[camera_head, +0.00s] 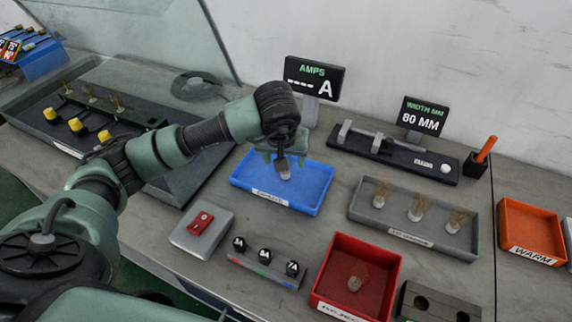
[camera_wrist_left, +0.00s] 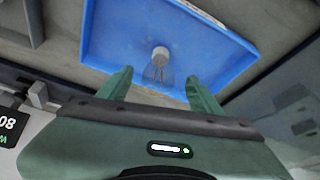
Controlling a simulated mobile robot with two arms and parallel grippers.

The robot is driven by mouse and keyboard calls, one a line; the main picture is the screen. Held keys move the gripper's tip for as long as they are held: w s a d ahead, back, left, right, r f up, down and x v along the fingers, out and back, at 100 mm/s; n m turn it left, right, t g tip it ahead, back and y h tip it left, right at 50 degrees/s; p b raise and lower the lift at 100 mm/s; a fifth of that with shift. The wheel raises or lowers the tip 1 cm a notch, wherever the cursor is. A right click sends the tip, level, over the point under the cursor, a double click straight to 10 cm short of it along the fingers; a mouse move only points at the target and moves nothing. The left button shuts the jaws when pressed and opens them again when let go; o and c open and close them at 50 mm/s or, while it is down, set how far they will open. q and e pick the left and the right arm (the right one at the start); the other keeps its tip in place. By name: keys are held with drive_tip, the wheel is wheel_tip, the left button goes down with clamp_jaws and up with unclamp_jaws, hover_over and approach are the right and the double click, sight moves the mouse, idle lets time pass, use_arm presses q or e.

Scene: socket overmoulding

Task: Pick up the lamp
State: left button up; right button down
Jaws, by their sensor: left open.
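No thing is plainly marked as a lamp; the closest candidate is a small whitish cylindrical part with thin wire-like strands (camera_wrist_left: 160,56) in the blue tray (camera_wrist_left: 110,35). In the head view this part (camera_head: 285,175) shows just below my left gripper (camera_head: 282,158), partly hidden by it, and the tray (camera_head: 312,207) lies under the hand. In the left wrist view my left gripper (camera_wrist_left: 160,78) is open, its two fingers on either side of the part's strands in the picture. I see no contact, and the exact height gap cannot be told. My right gripper is not in view.
Similar parts stand in a grey tray (camera_head: 357,218) at right, and one lies in a red tray (camera_head: 322,282). A caliper-like fixture (camera_head: 385,147) and two displays (camera_head: 314,78) stand behind.

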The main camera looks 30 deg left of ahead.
use_arm(q)
drive_tip(key=p+x, duration=0.1)
drive_tip(key=x, duration=0.4)
drive_tip(key=shift+d+f, duration=0.1)
drive_tip(key=shift+f, duration=0.1)
clamp_jaws()
drive_tip(key=shift+r, duration=0.15)
